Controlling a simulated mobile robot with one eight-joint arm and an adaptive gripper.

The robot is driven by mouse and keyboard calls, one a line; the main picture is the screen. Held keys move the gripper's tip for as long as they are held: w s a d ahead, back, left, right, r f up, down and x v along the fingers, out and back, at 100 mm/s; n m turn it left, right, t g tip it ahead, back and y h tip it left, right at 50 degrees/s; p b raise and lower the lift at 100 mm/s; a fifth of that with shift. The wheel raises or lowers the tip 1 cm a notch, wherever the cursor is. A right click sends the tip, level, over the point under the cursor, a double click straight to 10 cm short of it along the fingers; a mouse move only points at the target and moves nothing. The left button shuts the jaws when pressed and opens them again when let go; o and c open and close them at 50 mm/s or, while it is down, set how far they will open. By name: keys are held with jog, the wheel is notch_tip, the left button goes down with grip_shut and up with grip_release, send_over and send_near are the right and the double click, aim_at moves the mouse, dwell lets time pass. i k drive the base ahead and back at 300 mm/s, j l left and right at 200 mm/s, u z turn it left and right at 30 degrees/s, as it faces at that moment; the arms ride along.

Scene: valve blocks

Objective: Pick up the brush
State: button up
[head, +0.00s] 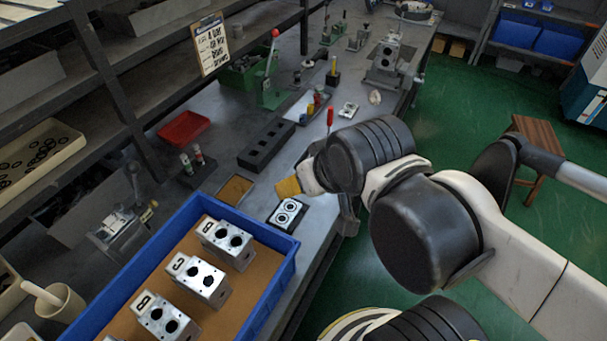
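A tan-yellow block with a bristle-like face (288,187) shows at the bench edge, just left of my black arm joint. A short white piece joins it on the right, and the rest is hidden behind my arm. It looks like the brush, but I cannot tell for sure. I cannot tell whether it lies on the bench or is held. My arm reaches in from the right and its joints cover this spot. My gripper's fingers do not show clearly.
A blue tray (290,248) with several lettered valve blocks (198,279) stands in front. A black rack (267,145), a red tray (184,129) and a red-handled press (270,80) stand farther back. Green floor lies right.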

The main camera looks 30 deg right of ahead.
aim_at(28, 287)
jog(key=u, duration=1.75)
